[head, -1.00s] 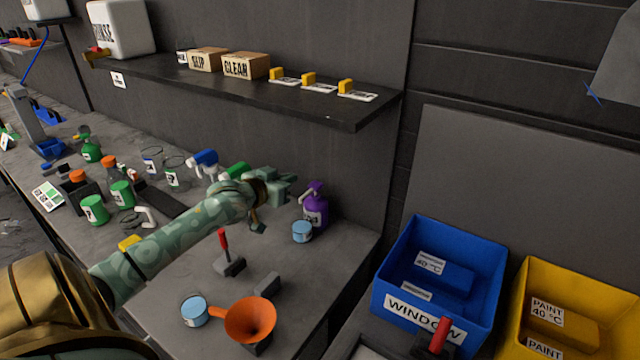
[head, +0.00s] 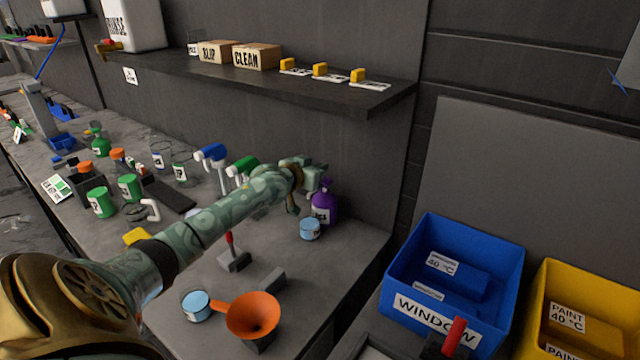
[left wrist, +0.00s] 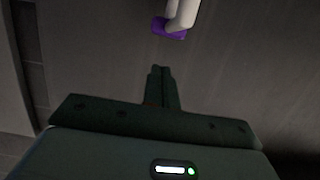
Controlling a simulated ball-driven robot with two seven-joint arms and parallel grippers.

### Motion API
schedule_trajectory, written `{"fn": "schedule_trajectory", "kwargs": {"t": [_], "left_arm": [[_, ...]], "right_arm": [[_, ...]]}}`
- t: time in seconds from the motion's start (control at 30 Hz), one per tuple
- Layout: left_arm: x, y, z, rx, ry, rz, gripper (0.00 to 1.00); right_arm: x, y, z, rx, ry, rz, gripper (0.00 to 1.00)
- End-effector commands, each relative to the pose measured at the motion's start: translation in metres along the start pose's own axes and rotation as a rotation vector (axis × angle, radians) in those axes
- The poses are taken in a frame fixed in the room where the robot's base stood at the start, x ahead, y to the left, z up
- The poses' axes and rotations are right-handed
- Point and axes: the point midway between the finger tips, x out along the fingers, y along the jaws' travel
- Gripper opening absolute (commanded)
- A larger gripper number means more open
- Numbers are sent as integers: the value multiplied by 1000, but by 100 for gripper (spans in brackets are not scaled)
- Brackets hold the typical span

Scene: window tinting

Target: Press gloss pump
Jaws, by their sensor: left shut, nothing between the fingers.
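The purple pump bottle (head: 324,208) stands upright on the bench near the back wall, with a white label on its front. My left gripper (head: 320,178) is shut and empty, right at the bottle's top in the head view and partly covering the pump head. Whether it touches the pump I cannot tell. In the left wrist view the closed fingers (left wrist: 161,84) point at dark wall, and a purple and white part (left wrist: 170,28) shows beyond them at the top; I cannot tell what it belongs to. My right gripper is not in view.
A light blue tin (head: 310,229) stands just in front of the bottle. The shelf (head: 390,98) hangs above my gripper. Blue-headed (head: 210,153) and green-headed (head: 243,167) sprayers stand left of it. An orange funnel (head: 254,314) and blue bin (head: 410,270) are nearer.

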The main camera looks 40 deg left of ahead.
Motion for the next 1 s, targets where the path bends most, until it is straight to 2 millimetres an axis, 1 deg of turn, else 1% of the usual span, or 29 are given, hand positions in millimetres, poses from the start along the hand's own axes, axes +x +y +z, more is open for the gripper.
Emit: {"fn": "schedule_trajectory", "kwargs": {"t": [0.03,0.2,0.63,0.83,1.0], "left_arm": [[2,0,12,-1,-6,0,0],[5,0,25,1,-4,0,0],[6,0,28,1,-2,0,0],[10,0,48,1,-5,0,0],[10,0,48,1,-6,0,0]], "right_arm": [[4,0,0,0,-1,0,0],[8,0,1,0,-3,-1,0],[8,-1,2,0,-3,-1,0],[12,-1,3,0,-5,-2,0],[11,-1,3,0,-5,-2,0]]}}
